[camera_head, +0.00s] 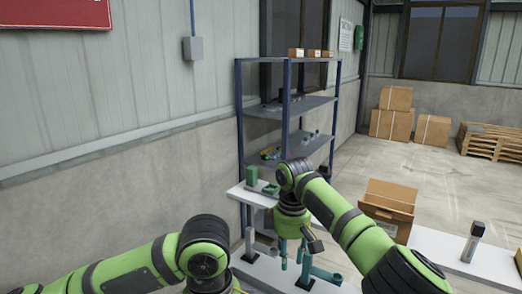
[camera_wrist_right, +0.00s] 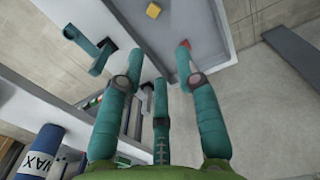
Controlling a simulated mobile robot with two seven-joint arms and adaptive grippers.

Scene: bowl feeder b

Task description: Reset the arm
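My right arm comes in from the lower right in the head view. Its gripper (camera_head: 295,262) hangs in front of the shelf, with teal fingers pointing down over the light table. In the right wrist view the fingers of my right gripper (camera_wrist_right: 160,55) are spread apart, with nothing held between them. My left arm (camera_head: 140,268) lies low at the left of the head view. Its dark joint (camera_head: 205,245) shows, but its gripper is not visible.
A blue-framed shelf (camera_head: 287,108) stands behind my right gripper. An open cardboard box (camera_head: 390,203) and a dark upright device (camera_head: 473,242) are to the right.

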